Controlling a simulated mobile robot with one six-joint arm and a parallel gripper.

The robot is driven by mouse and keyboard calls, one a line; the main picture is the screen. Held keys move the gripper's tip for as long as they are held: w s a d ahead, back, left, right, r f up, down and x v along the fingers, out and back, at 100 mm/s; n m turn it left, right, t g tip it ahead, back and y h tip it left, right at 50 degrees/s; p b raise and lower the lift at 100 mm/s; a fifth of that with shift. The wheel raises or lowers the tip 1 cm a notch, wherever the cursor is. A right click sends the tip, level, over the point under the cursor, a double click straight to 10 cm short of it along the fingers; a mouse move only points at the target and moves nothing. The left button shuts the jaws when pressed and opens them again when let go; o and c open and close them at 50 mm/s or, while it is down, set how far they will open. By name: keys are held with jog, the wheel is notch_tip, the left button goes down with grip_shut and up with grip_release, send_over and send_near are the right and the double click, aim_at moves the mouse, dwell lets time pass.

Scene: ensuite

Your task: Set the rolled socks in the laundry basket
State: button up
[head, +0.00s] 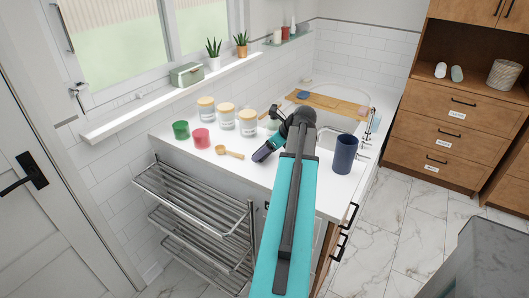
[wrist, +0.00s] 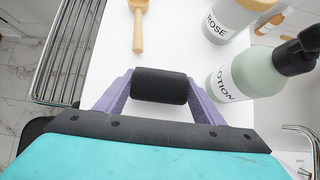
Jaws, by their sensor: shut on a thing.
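My gripper (head: 264,151) is over the white counter in the head view, its purple fingers pointing down and left. In the wrist view my gripper (wrist: 160,88) is shut on a black soft-looking roll (wrist: 160,84), which I take for the rolled socks. The roll lies crosswise between the two fingers. In the head view it is too small and dark to tell from the gripper. I cannot clearly identify the laundry basket. A round beige container (head: 503,75) stands in the wooden cabinet's open niche, and a grey box-like thing (head: 485,255) is at the lower right.
The counter (head: 297,189) holds a wooden scoop (head: 229,153), several jars, green and pink cups, a lotion bottle (wrist: 247,75), and a dark blue tumbler (head: 345,154). A sink with a wooden board (head: 327,103) is behind. A metal rack (head: 195,195) stands in front. Marble floor is open right.

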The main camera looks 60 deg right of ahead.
jog(key=shift+r, duration=0.15)
jog(key=shift+r+b, duration=0.5)
jog(key=shift+r, duration=1.15)
jog(key=s+a, duration=0.2)
jog(key=s, duration=0.1)
jog(key=s+a+b, duration=0.1)
jog(key=s+a, duration=0.2)
jog(key=s, duration=0.1)
jog(key=s+a+r+b, duration=0.1)
jog(key=s+a, duration=0.1)
jog(key=s, duration=0.2)
jog(key=shift+a, duration=0.3)
jog(key=shift+s+a+f+b, duration=0.1)
jog(key=shift+s+a+b, duration=0.1)
jog(key=shift+s+b, duration=0.2)
jog(key=shift+s+a+r+b, duration=0.3)
jog(key=shift+s+a+b, duration=0.2)
jog(key=shift+s+b, duration=0.15)
